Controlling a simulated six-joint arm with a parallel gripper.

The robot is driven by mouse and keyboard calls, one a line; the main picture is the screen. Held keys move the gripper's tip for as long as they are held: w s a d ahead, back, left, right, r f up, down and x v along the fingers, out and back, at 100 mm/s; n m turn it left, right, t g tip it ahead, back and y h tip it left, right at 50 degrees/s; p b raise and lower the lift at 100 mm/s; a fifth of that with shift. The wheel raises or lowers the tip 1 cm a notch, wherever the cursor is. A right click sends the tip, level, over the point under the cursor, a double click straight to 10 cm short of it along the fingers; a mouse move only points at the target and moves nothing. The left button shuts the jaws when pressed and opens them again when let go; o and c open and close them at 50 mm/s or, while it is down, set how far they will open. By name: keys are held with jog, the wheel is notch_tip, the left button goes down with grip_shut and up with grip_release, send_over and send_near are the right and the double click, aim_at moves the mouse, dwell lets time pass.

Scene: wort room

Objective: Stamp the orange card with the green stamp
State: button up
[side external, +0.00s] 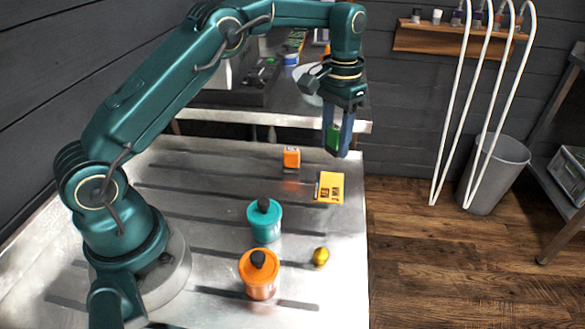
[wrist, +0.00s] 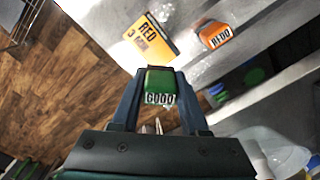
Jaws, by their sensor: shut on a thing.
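The green stamp (side external: 333,138) is between the two blue fingers of my gripper (side external: 337,146), which is shut on it above the table. In the wrist view the green stamp (wrist: 160,82) shows white lettering that looks like GOOD, between the fingertips of my gripper (wrist: 160,74). The orange card (side external: 329,188) lies flat on the metal table, below the gripper and apart from the stamp.
An orange block (side external: 291,156) marked REDO stands left of the card; it also shows in the wrist view (wrist: 213,34). A teal canister (side external: 264,222), an orange canister (side external: 259,280) and a small gold object (side external: 320,256) stand nearer the front. The table's right edge is close to the card.

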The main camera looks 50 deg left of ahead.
aim_at(332, 180)
jog(key=shift+d+f, duration=0.2)
jog(key=shift+f, duration=2.8)
jog(key=shift+f, duration=0.55)
jog(key=shift+r, duration=3.55)
